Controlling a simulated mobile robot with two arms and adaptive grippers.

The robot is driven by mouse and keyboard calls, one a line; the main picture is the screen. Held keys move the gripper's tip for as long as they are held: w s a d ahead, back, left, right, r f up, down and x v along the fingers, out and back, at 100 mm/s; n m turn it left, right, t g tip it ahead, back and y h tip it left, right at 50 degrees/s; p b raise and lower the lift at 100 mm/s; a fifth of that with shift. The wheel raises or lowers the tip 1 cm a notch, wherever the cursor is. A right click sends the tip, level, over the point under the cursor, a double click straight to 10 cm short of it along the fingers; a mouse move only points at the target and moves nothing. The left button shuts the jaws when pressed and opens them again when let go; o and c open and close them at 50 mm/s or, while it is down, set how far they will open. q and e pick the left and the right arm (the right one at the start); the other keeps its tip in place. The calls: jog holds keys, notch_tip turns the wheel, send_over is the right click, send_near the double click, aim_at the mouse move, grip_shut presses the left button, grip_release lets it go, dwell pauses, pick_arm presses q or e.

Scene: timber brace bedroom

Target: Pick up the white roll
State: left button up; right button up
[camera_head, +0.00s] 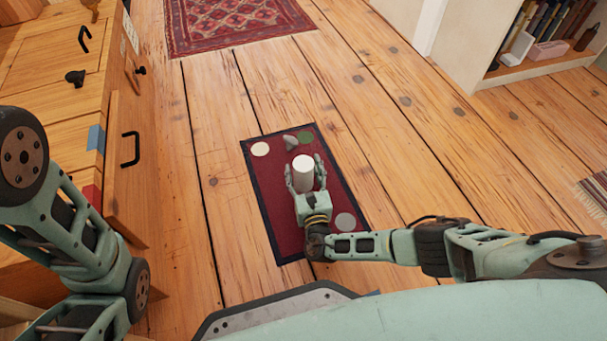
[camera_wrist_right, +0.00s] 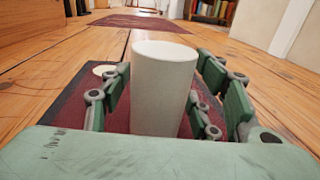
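The white roll (camera_head: 303,173) stands upright on the dark red mat (camera_head: 276,205) on the floor. It also shows large in the middle of the right wrist view (camera_wrist_right: 162,90). My right gripper (camera_head: 305,172) has one finger on each side of the roll. In the right wrist view its fingers (camera_wrist_right: 163,95) are spread, with a gap at the roll's right side, and the left finger is very close to the roll. The roll's base is hidden behind the gripper body. My left arm comes in at the left, but its gripper is out of view.
On the mat lie a cream disc (camera_head: 260,149), a green disc (camera_head: 305,137), a small grey piece (camera_head: 290,142) and a grey disc (camera_head: 345,221). A wooden drawer cabinet (camera_head: 120,180) stands left. A patterned rug (camera_head: 230,20) lies beyond. Bare floor is free to the right.

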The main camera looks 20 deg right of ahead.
jog(key=c, duration=0.9)
